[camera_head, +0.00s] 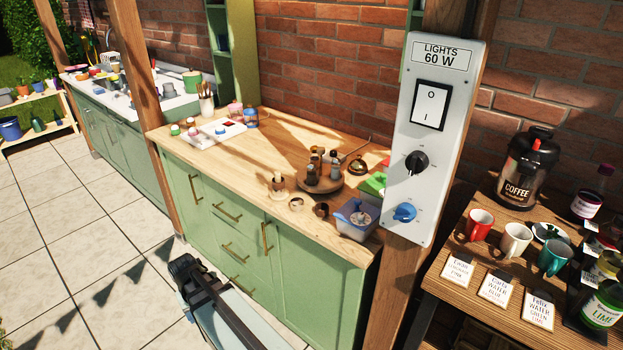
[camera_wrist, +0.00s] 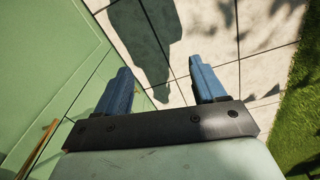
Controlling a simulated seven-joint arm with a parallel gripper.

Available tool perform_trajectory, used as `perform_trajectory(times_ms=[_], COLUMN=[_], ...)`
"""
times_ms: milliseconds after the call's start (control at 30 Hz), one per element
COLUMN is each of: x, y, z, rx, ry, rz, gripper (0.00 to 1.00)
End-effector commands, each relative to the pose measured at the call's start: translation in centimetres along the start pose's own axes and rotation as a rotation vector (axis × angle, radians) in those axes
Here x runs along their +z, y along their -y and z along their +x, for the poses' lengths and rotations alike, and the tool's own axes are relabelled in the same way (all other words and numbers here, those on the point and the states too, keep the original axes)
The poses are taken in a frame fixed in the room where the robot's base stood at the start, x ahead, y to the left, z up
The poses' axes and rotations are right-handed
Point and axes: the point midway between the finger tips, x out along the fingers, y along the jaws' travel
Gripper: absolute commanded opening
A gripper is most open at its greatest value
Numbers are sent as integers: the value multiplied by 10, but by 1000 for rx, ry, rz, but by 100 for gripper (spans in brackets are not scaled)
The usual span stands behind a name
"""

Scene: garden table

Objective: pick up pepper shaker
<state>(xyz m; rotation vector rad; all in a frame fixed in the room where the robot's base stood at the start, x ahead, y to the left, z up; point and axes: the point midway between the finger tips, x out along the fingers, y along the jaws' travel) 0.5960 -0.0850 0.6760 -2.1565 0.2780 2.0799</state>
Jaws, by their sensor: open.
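Several small shakers or bottles (camera_head: 312,174) stand close together on a round wooden board (camera_head: 333,187) on the countertop. They are dark and brown with metallic parts. They are too small to tell which one is the pepper shaker. My gripper (camera_wrist: 160,72) is open and empty in the wrist view, with two blue fingers apart above the tiled floor. In the head view my arm is at the bottom, in front of the green cabinets and well away from the board. The shakers are not in the wrist view.
The wooden countertop (camera_head: 270,150) also holds a bell (camera_head: 357,166), small cups, a grey tub (camera_head: 355,219) and a white tray (camera_head: 220,131). Green cabinets (camera_head: 210,208) stand below it. A post with a light switch panel (camera_head: 437,135) rises at its right end.

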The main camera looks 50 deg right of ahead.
Motion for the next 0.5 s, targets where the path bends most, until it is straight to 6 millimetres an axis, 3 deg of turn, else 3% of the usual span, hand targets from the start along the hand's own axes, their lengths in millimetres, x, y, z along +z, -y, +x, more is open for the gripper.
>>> perform_trajectory(times_ms=[33,200,367,500], x=[-17,-57,-89,-108], y=[-13,-63,-122,-182], z=[-13,-56,-100,-143], rx=[4,24,48,73], ry=[-19,-70,-112,-148], rz=[35,162,301,432], gripper=[70,70,70,70])
